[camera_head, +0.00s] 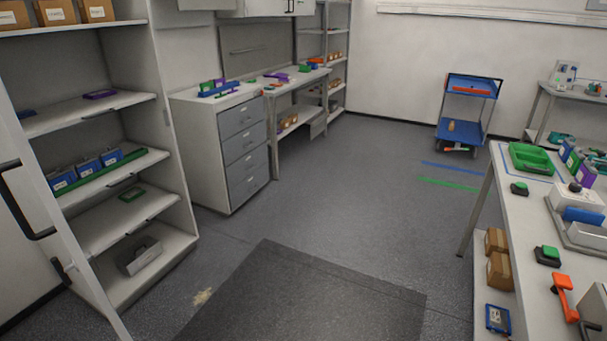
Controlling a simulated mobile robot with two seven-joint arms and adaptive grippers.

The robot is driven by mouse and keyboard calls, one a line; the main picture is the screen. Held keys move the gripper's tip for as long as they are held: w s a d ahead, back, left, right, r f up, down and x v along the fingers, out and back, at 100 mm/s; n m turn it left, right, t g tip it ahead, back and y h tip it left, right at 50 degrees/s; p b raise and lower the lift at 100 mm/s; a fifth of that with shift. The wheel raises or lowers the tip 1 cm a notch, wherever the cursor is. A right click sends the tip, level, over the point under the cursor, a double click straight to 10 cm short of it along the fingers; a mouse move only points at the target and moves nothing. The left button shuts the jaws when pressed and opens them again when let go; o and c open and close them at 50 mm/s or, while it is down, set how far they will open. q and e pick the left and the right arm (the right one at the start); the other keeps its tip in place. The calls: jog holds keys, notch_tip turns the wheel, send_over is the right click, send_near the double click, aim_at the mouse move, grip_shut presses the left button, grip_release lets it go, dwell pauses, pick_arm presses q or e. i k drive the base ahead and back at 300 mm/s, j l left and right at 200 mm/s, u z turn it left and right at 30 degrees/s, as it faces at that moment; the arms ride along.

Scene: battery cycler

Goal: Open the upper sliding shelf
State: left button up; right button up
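A tall grey cabinet (175,150) stands at the left with its front open. Inside, an upper shelf (85,117) has a dark handle on its front edge and carries a small purple item (99,94). A middle shelf (133,169) below holds several blue boxes (88,167) behind a green strip. A lower shelf (100,230) carries a small green item (132,194). I cannot tell for certain which shelves slide. An open door (60,240) with a black handle (22,200) stands at the left edge, partly covering the shelves' left ends. Neither gripper is in view.
A drawer unit (243,145) and a workbench (298,78) stand behind the cabinet. A long table (522,240) with trays and tools is at the right. A blue cart (465,105) stands at the back.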

aim_at(58, 116)
jog(key=k+j+u, duration=0.1)
jog(key=j+u, duration=1.15)
jog(key=i+l, duration=0.8)
jog(key=l, duration=0.4)
jog(key=i+l, duration=0.15)
jog(key=l, duration=0.25)
jog(key=i+l, duration=0.1)
jog(key=l, duration=0.25)
jog(key=i+l, duration=0.1)
jog(key=l, duration=0.6)
jog(key=i+z, duration=0.05)
